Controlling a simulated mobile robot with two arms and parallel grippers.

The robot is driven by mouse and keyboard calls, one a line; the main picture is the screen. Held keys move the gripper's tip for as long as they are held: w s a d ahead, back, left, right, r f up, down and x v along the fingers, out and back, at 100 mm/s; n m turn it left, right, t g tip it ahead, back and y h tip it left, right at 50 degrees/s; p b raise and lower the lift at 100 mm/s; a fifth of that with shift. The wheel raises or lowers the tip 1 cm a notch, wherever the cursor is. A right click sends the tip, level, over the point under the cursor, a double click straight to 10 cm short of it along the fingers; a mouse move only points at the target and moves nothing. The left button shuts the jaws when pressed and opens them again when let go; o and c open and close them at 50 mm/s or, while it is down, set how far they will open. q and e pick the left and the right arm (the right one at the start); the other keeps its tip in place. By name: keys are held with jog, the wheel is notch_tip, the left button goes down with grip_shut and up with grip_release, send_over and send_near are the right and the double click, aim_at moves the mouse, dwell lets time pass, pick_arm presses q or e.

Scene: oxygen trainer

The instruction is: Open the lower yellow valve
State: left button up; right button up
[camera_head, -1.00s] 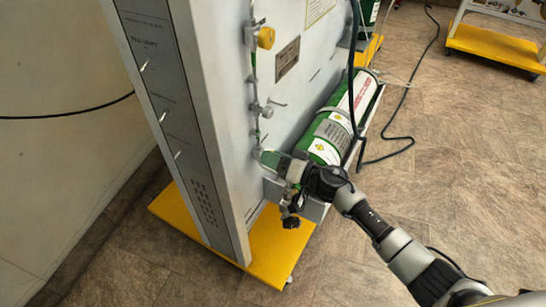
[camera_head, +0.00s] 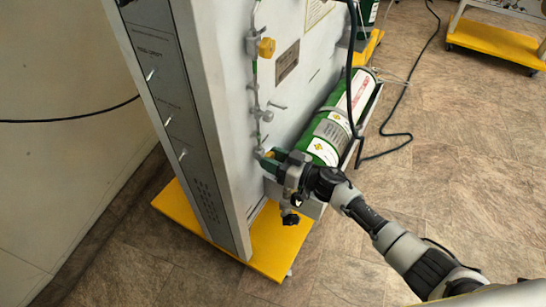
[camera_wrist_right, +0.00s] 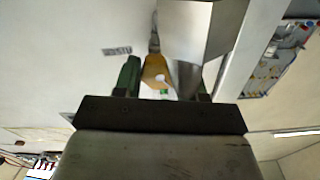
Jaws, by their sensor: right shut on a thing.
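The lower yellow valve (camera_wrist_right: 154,72) sits on the thin pipe of the grey panel. In the right wrist view it is between my two fingers, with the green finger on its left. In the head view only a small yellow part (camera_head: 270,154) of it shows at my fingertips. My right gripper (camera_head: 273,157) is shut on this valve, low on the panel. It also shows in the right wrist view (camera_wrist_right: 160,80). The far side of the valve is hidden. The upper yellow valve (camera_head: 266,47) is higher on the same pipe, clear of the gripper. My left gripper is not in view.
A green gas cylinder (camera_head: 324,139) lies in a tray right of the gripper. Grey fittings (camera_head: 262,114) are above it, and a black knob (camera_head: 290,218) is below. The yellow base (camera_head: 277,238) juts out underneath.

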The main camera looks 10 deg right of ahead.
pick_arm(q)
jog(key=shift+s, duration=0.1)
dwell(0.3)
pick_arm(e)
jog(key=o, duration=0.9)
jog(key=shift+o, duration=0.2)
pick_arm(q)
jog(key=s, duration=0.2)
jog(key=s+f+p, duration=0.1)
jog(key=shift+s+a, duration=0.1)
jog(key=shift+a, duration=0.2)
pick_arm(e)
jog(key=v, duration=1.1)
jog(key=shift+w, duration=0.1)
